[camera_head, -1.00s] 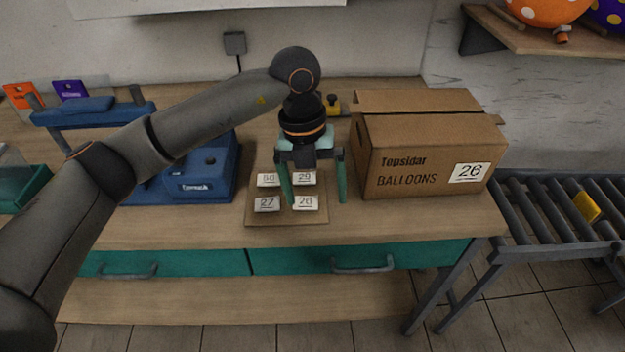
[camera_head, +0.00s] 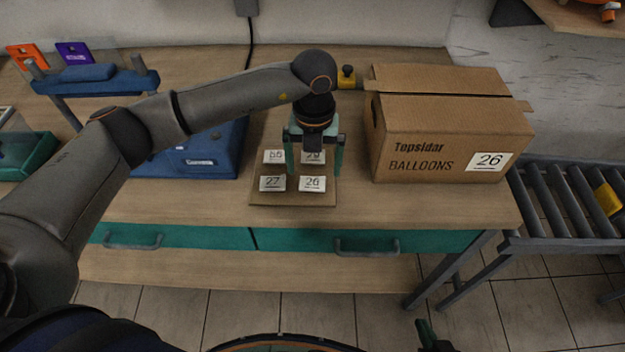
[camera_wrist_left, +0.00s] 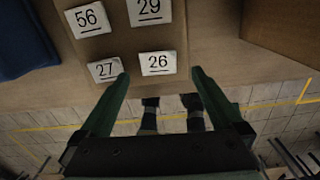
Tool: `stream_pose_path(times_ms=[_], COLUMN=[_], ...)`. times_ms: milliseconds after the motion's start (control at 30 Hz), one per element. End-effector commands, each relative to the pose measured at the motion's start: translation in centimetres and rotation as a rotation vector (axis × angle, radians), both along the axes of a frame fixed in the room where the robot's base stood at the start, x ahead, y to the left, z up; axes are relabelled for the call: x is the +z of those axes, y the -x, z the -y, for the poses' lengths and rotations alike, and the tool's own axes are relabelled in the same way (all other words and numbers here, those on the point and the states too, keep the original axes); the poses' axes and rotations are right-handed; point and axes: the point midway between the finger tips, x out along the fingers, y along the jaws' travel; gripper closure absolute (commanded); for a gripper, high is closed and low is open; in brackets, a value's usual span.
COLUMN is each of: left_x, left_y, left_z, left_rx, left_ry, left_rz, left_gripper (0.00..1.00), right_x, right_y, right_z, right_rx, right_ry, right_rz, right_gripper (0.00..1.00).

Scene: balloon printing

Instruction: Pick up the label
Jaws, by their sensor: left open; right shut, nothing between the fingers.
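Label cards lie on a small brown board (camera_head: 292,201) on the table: 56 (camera_head: 273,157) and 29 (camera_head: 314,157) behind, 27 (camera_head: 272,184) and 26 (camera_head: 312,184) in front. My left gripper (camera_head: 313,172) is open and points down over the board, its fingers partly covering the back labels. In the left wrist view, the 26 label (camera_wrist_left: 158,63) shows between the two fingertips of my left gripper (camera_wrist_left: 160,75). The 27 label (camera_wrist_left: 104,70) is by the left fingertip. Nothing is held. My right gripper (camera_head: 430,335) is shut and empty, partly seen at the bottom edge.
A cardboard box (camera_head: 440,135) marked Topsidar Balloons, with a 26 label (camera_head: 490,161) on it, stands right of the board. A blue machine (camera_head: 205,155) stands to its left. A roller conveyor (camera_head: 565,200) is at the right. The table front has drawers (camera_head: 360,243).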

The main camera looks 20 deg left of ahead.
Motion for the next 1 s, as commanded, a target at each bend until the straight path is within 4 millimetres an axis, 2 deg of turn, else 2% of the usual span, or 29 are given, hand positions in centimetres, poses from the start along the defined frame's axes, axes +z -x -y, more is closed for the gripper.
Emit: stream_pose_path(times_ms=[133,300,1000], left_x=[-2.3,-3.7,-4.3], left_y=[0.2,0.1,0.1], left_z=[-0.3,-0.3,-0.2], left_rx=[0.002,0.001,0.0], left_ry=[-0.002,-0.001,-0.001], left_rz=[-0.005,-0.002,-0.001], left_gripper=[0.0,0.0,0.0], right_x=[0.8,1.0,0.4], right_y=[-0.1,-0.1,-0.2], right_z=[0.0,0.0,0.0], right_rx=[0.0,0.0,0.0], right_ry=[0.0,-0.001,-0.001], right_rz=[0.002,0.003,0.004], right_gripper=[1.0,1.0,1.0])
